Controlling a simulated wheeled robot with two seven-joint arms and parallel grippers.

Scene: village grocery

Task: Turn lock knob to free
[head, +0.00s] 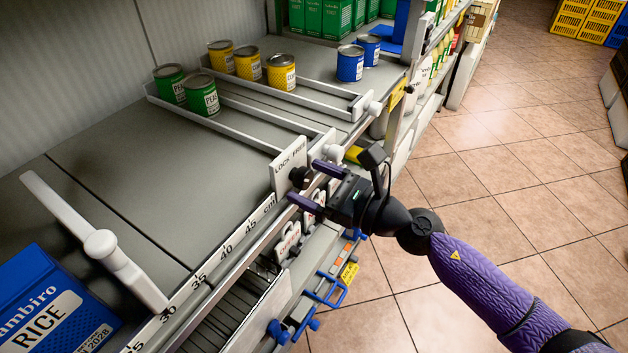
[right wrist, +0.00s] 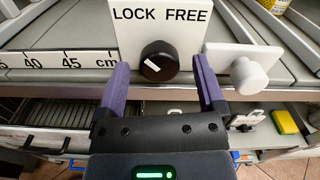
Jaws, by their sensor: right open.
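The lock knob (right wrist: 158,60) is round and black with a short white mark on its face. It sits on a white plate (right wrist: 128,32) printed LOCK on the left and FREE on the right. The white mark lies left of the knob's centre; I cannot tell its exact setting. My right gripper (right wrist: 160,76) is open, with one purple finger on each side of the knob and gaps showing in the right wrist view. In the head view the knob (head: 299,178) shows between the fingertips of my right gripper (head: 306,182). My left gripper is not in view.
A white divider end with a round knob (right wrist: 249,76) stands close right of the plate. A cm scale (head: 226,250) runs along the shelf edge. Green, yellow and blue cans (head: 204,96) stand behind. A blue rice box (head: 52,300) is at lower left.

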